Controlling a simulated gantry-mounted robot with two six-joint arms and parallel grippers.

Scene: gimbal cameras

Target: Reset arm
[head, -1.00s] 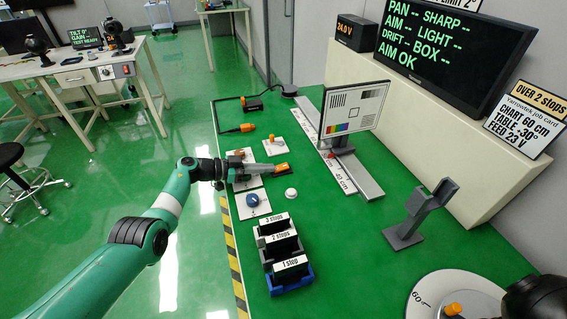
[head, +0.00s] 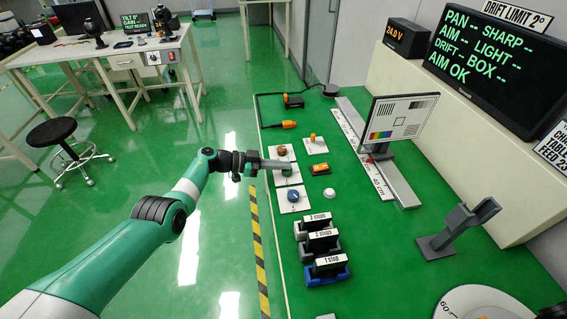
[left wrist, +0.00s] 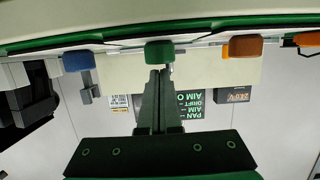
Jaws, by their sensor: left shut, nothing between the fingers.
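My left gripper (head: 290,165) reaches in from the left over the near-left part of the green bench. Its two fingers are shut with nothing between them. The tips are over a white plate with a green knob (head: 287,171), close to the knob; I cannot tell whether they touch. In the left wrist view the shut fingers (left wrist: 159,72) point at the green knob (left wrist: 159,50). A blue knob (head: 293,195) is just in front, and a brown-orange knob (head: 281,149) just behind. My right gripper is not in view.
Black cards labelled in stops stand in holders (head: 325,270) in front. An orange block (head: 321,168) and a white button (head: 329,193) lie to the right. Beyond are a test chart (head: 400,118) on a rail, a grey stand (head: 458,228) and a monitor (head: 497,62).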

